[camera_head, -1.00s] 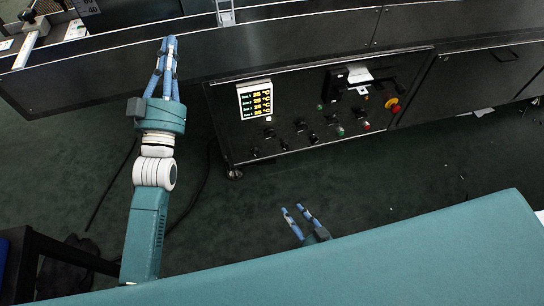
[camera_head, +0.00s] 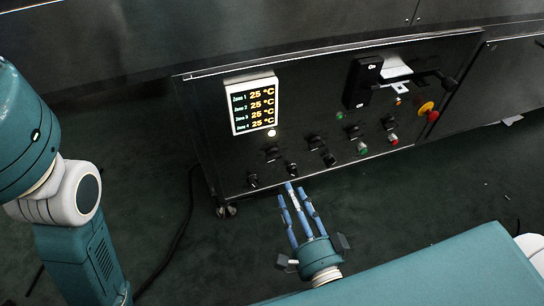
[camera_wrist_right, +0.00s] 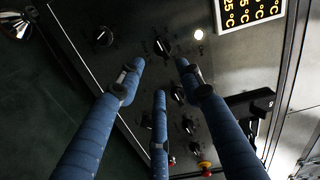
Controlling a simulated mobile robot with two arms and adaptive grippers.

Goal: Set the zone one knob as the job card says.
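The black control panel (camera_head: 225,150) carries several dark knobs in its lower half. One knob (camera_head: 272,153) sits under a small lit lamp; others are the lower left knob (camera_head: 253,181) and one to its right (camera_head: 292,169). Their labels are too small to read. My right gripper (camera_head: 295,193), with blue fingers, is open and empty in front of the panel's lower left part. In the right wrist view its fingers (camera_wrist_right: 158,76) are spread, with a knob (camera_wrist_right: 163,47) beyond the tips, apparently untouched. My left gripper is out of view; only its arm shows at left.
A display (camera_head: 252,103) reads 25 °C for zones 1 to 4. A white paper (camera_head: 396,68) sits by a black box (camera_head: 362,82), its text unreadable. The floor before the panel is open.

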